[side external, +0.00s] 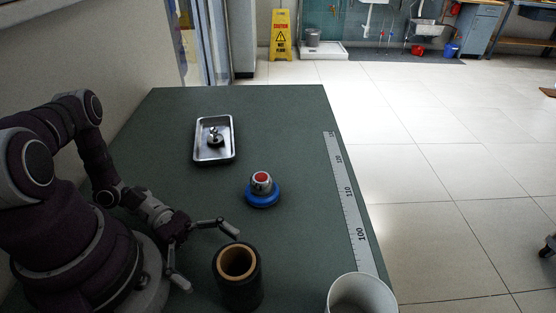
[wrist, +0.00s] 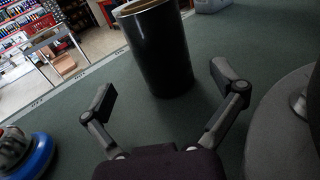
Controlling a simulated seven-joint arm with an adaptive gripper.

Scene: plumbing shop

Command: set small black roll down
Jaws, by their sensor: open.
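The small black roll (side external: 237,278) stands upright on the green table at its near side, with its brown cardboard core showing at the top. In the wrist view the roll (wrist: 160,52) stands ahead of my gripper, its top cut off by the frame edge. My gripper (side external: 211,261) is low over the table to the left of the roll, with its fingers spread wide. In the wrist view, the fingertips of my gripper (wrist: 163,80) lie to either side of the roll's lower part with gaps. Nothing is held.
A blue-based object with a red top (side external: 262,190) stands behind the roll. A metal tray (side external: 201,155) holding a small metal part lies farther back. A white bucket (side external: 386,293) is at the near right, beside a long ruler (side external: 351,215) along the right edge. The table's middle has free room.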

